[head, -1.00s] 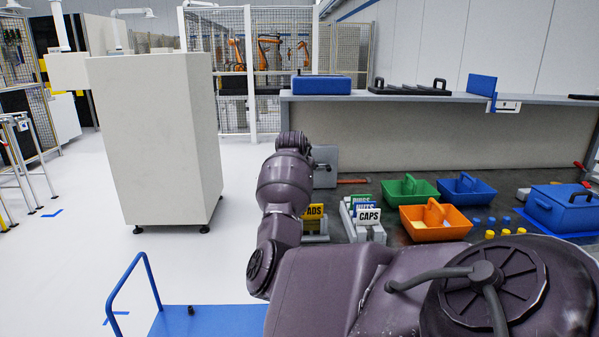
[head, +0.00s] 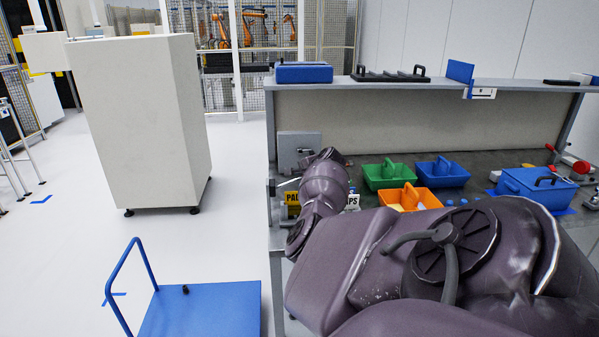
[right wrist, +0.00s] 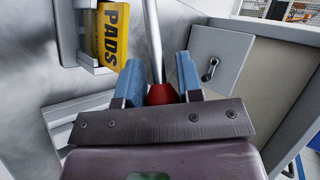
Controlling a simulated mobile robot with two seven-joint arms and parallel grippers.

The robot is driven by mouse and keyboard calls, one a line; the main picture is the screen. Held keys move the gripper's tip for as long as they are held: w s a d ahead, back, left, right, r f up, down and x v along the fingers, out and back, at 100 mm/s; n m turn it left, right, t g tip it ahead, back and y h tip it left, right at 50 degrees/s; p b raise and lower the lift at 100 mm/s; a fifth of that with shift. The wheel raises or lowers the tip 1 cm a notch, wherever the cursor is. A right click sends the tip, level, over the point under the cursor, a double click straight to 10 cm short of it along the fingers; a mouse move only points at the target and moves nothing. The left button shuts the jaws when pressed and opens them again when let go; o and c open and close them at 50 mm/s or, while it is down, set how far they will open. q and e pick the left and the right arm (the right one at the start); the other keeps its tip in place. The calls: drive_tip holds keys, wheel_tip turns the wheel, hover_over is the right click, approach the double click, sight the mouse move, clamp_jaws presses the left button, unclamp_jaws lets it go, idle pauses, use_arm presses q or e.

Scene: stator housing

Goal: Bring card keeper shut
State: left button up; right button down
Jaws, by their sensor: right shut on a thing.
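My right gripper (right wrist: 160,88) shows in the right wrist view, its two blue-grey fingers shut on a red handle (right wrist: 162,95) with a metal rod running up from it. A yellow PADS card (right wrist: 113,34) stands in a grey holder (right wrist: 84,52) left of the rod; it also shows in the head view (head: 292,199). I cannot tell which part is the card keeper. A grey panel with a small latch (right wrist: 220,60) is right of the fingers. In the head view my right arm hides the jaws and most of the other cards. My left gripper is not in view.
Green (head: 388,176), orange (head: 428,200) and blue (head: 442,174) totes stand on the bench right of the arm, with a blue toolbox (head: 538,187) beyond. A blue cart (head: 205,308) and white cabinet (head: 135,125) stand left. The white floor between them is open.

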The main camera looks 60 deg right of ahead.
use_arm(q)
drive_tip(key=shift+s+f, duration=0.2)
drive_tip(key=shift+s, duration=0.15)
use_arm(e)
drive_tip(key=shift+s+d+f, duration=0.15)
drive_tip(key=shift+s+f, duration=0.05)
drive_tip(key=shift+f, duration=0.45)
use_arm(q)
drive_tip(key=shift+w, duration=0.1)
use_arm(e)
drive_tip(key=c, duration=0.8)
unclamp_jaws()
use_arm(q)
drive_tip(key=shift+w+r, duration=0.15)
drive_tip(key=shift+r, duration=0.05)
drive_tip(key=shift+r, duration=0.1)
